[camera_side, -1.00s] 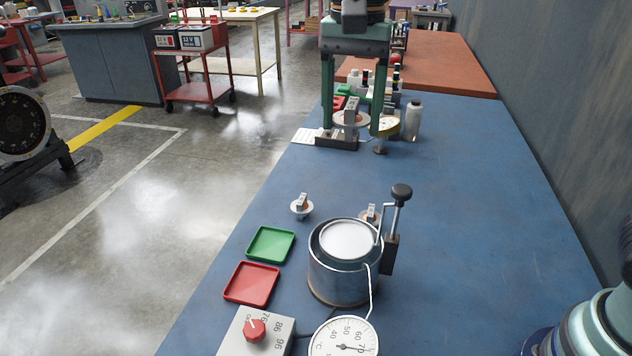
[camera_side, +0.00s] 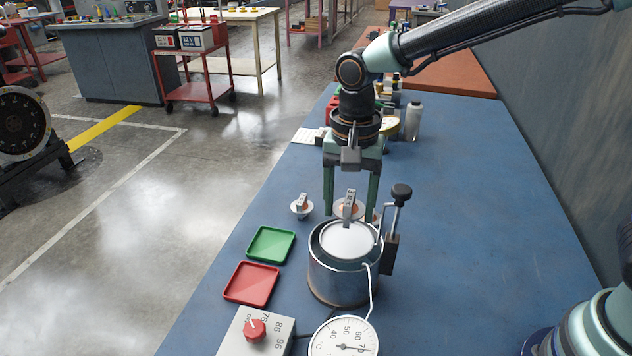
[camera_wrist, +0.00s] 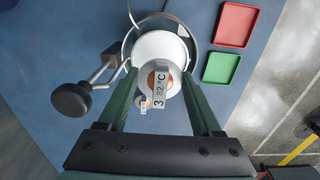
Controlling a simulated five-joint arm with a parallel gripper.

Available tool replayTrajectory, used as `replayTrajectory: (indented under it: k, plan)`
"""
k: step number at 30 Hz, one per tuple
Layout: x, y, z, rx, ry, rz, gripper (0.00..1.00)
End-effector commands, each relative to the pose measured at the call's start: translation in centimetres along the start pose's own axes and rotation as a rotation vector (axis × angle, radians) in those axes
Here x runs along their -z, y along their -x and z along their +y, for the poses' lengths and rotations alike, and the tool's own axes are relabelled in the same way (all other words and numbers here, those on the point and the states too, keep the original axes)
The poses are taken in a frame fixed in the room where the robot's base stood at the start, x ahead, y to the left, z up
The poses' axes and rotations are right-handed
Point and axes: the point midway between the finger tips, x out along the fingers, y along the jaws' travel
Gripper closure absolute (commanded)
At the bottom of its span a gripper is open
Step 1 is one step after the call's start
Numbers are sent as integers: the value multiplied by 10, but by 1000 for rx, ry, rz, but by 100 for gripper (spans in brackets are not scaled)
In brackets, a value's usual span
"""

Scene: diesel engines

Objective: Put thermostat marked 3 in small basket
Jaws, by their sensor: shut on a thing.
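My gripper (camera_side: 351,208) is shut on a thermostat (camera_side: 349,203) with an upright tag. The wrist view shows my gripper (camera_wrist: 160,84) from above, with the thermostat's tag (camera_wrist: 160,90) reading "3 82 °C". The thermostat is held just behind and above the rim of a round metal pot (camera_side: 343,277). A pale white round surface (camera_side: 347,240) shows inside the pot; I cannot tell whether this is the small basket. A lever with a black knob (camera_side: 401,192) stands at the pot's right side.
A second thermostat (camera_side: 302,206) stands left of my gripper, and another is partly hidden behind the pot. A green tray (camera_side: 270,244) and a red tray (camera_side: 251,284) lie left of the pot. A dial gauge (camera_side: 344,338) and a control box (camera_side: 254,331) are in front.

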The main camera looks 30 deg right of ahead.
Motion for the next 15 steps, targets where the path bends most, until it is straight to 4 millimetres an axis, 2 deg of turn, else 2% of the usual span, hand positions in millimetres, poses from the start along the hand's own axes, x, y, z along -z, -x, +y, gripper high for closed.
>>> replayTrajectory:
  k: [9,15]
  plan:
    - [0,-40,1,-3,0,-1,92]
    - [0,-43,0,0,0,0,92]
